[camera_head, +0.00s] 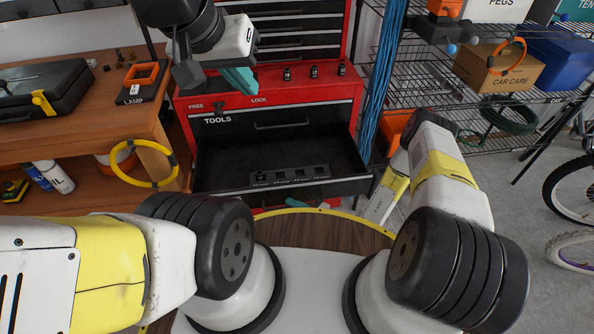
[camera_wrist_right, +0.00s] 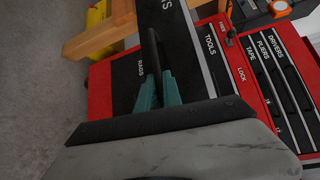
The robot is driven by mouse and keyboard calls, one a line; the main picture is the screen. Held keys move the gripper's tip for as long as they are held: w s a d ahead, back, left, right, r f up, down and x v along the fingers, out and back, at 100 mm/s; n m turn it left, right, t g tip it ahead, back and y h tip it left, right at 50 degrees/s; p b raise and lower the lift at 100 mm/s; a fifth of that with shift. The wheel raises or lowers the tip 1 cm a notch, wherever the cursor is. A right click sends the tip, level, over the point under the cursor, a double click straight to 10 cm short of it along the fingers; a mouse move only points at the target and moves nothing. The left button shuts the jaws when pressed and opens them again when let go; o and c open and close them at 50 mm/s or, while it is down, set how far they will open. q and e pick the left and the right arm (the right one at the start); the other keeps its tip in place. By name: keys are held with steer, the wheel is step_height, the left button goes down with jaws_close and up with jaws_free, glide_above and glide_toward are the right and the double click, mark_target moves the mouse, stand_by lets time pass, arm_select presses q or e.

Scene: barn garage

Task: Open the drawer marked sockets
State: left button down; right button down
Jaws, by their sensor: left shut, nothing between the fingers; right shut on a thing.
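The red tool chest (camera_head: 270,80) has a drawer marked TOOLS (camera_head: 330,115), which is closed. Below it a black drawer (camera_head: 235,160) stands open, with a strip of labelled small slots inside. In the right wrist view the open drawer's front (camera_wrist_right: 180,45) shows the letters "TS"; the rest of its label is cut off. My right gripper (camera_head: 311,205) is shut on its dark handle (camera_wrist_right: 151,48); its teal fingers also show in the right wrist view (camera_wrist_right: 159,88). My left gripper (camera_head: 241,83) is shut and empty above the chest's top ledge.
A FREE/LOCK slider (camera_head: 219,108) sits at the FREE end. A closed RAGS drawer (camera_wrist_right: 127,82) lies below the open one. A wooden bench (camera_head: 90,125) stands left, wire shelves (camera_head: 420,80) right.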

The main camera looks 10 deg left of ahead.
steer(key=shift+s, duration=0.15)
steer(key=c, duration=1.8)
jaws_free()
steer(key=v, duration=0.7)
steer(key=shift+s+d, duration=0.2)
steer(key=shift+d, duration=0.2)
